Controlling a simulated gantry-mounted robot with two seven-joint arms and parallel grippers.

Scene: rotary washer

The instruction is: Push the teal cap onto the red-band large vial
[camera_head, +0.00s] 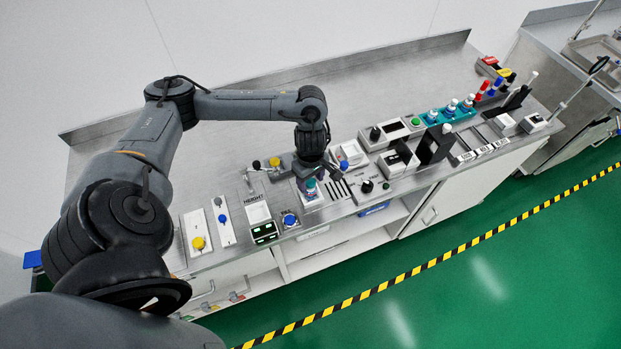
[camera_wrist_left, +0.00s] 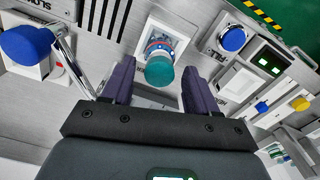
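The teal cap (camera_wrist_left: 159,71) sits at the top of the large vial (camera_wrist_left: 158,47), whose red band and some blue show just beyond it in the left wrist view. Whether the cap is fully seated cannot be told. The vial stands in a white square fixture (camera_wrist_left: 181,30); the cap also shows small in the head view (camera_head: 310,184). My left gripper (camera_wrist_left: 157,68) is open, its two dark fingers apart on either side of the cap, with visible gaps. In the head view my left gripper (camera_head: 312,172) is above the fixture. My right gripper is not in view.
A blue knob (camera_wrist_left: 25,45) on a metal lever stands left of the fixture in the wrist view. A blue button (camera_wrist_left: 232,39) and green display (camera_wrist_left: 270,63) lie to the right.

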